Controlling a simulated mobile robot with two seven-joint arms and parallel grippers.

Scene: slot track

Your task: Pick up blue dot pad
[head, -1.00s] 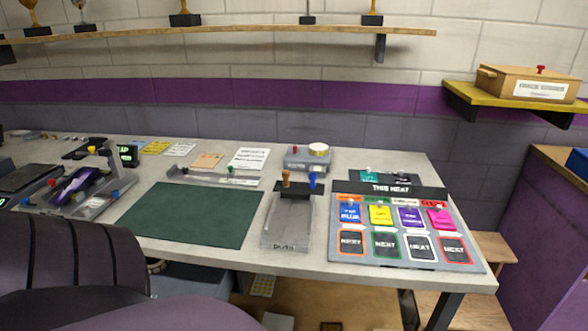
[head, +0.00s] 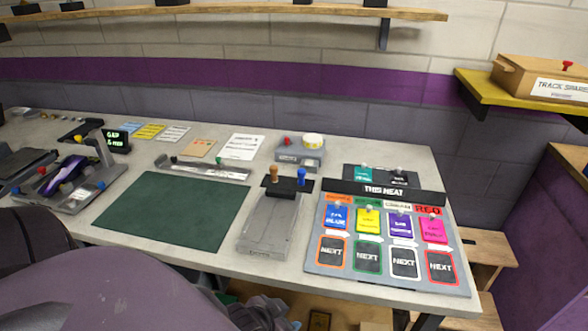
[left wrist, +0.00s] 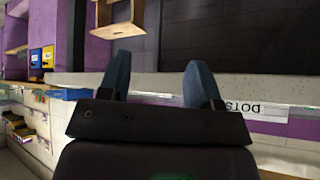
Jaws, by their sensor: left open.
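I cannot make out for certain which thing is the blue dot pad. In the head view the left gripper (head: 264,313) shows low at the bottom edge, below the table front. My right gripper is not seen.
The grey table (head: 285,262) holds a green mat (head: 175,210), a THIS HEAT board (head: 383,285) with coloured cards, and a purple car in a fixture (head: 72,175). A yellow shelf (head: 520,103) with a wooden box is at right. In the left wrist view a blue bin (left wrist: 47,56) stands left.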

